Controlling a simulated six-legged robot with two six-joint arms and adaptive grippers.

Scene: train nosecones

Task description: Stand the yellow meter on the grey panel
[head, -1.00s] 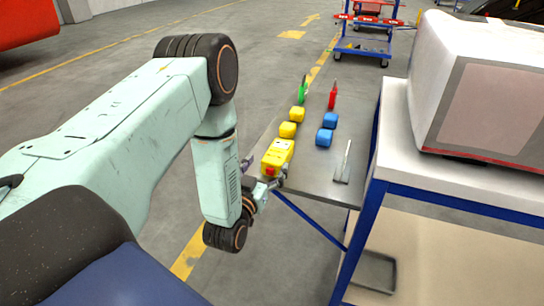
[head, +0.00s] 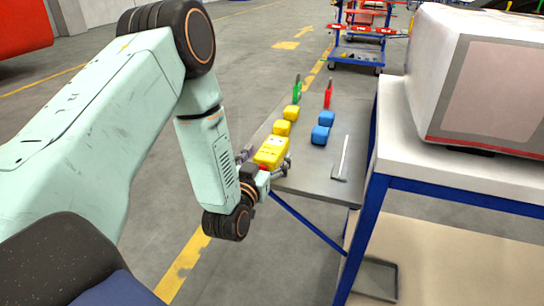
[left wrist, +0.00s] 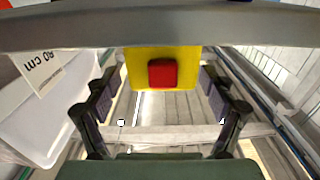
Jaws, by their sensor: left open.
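The yellow meter (head: 272,151) is at the near left edge of the grey panel (head: 312,174) in the head view. In the left wrist view the yellow meter (left wrist: 137,70) shows its end face with a red square part, just under a grey band. I cannot tell whether its underside touches the panel. My left gripper (head: 265,162) is open, with a finger on either side of the meter's near end. In the left wrist view both fingers of the left gripper (left wrist: 160,98) stand apart from the meter, with gaps on both sides. My right gripper is out of view.
Two small yellow blocks (head: 282,128), two blue blocks (head: 320,135), a green tool (head: 297,90), a red tool (head: 328,95) and a thin metal tool (head: 342,160) are on the panel. A white table with blue legs (head: 372,215) stands close on the right.

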